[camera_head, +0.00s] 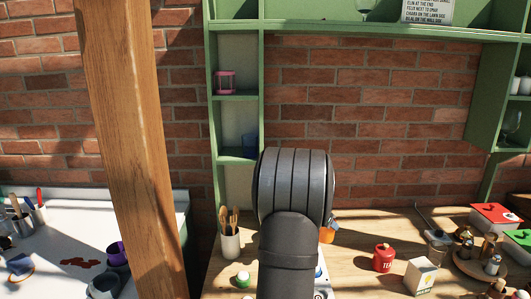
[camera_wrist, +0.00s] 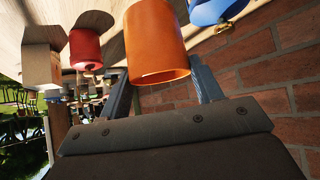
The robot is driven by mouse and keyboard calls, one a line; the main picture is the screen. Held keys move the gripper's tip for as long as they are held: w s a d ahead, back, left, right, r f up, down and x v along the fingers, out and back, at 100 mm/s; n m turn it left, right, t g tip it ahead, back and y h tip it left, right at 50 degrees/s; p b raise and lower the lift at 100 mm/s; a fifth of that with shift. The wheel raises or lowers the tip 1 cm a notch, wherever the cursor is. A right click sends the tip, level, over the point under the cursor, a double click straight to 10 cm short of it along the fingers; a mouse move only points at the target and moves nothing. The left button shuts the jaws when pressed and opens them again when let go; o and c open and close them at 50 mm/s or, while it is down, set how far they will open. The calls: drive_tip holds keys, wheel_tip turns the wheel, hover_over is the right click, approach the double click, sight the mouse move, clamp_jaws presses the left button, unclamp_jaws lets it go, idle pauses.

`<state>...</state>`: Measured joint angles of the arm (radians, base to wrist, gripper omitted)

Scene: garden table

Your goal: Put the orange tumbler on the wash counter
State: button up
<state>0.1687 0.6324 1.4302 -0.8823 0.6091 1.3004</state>
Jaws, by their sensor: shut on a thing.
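The orange tumbler (camera_wrist: 158,45) is between the two fingers of my gripper (camera_wrist: 163,82) in the wrist view, which shuts on it. Its open rim faces the wrist camera. In the head view a small part of the orange tumbler (camera_head: 327,235) shows at the right of my arm, which hides the rest and the gripper. I cannot tell whether its base touches the wooden table (camera_head: 345,270). A white counter (camera_head: 60,215) at the far left, likely the wash counter, holds a purple tumbler (camera_head: 116,252) and a grey cup (camera_head: 104,286).
A wooden post (camera_head: 130,140) stands between the white counter and the table. A utensil pot (camera_head: 230,245) is left of my arm. A red tea tin (camera_head: 383,258) and a small carton (camera_head: 420,276) stand at right. Red stains (camera_head: 80,262) mark the white counter.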

drive_tip(key=s+a+f+n+t+y, duration=0.1)
drive_tip(key=s+a+f+n+y, duration=0.2)
drive_tip(key=a, duration=0.7)
drive_tip(key=s+a+f+n+t+y, duration=0.1)
drive_tip(key=s+a+f+n+t, duration=0.15)
drive_tip(key=s+a, duration=0.55)
drive_tip(key=w+d+r+m+g+h, duration=0.1)
drive_tip(key=w+d+r+m, duration=0.15)
drive_tip(key=d, duration=0.75)
drive_tip(key=w+d+r+m+g+h, duration=0.1)
drive_tip(key=w+d+r+h, duration=0.15)
drive_tip(key=d, duration=0.75)
drive_tip(key=w+d+r+m+g, duration=0.1)
drive_tip(key=w+d+r, duration=0.15)
drive_tip(key=d, duration=0.75)
drive_tip(key=f, duration=1)
drive_tip(key=shift+w+a+f, duration=0.1)
drive_tip(key=shift+w, duration=0.15)
drive_tip(key=shift+f, duration=0.1)
drive_tip(key=o, duration=1.1)
drive_tip(key=shift+c, duration=0.2)
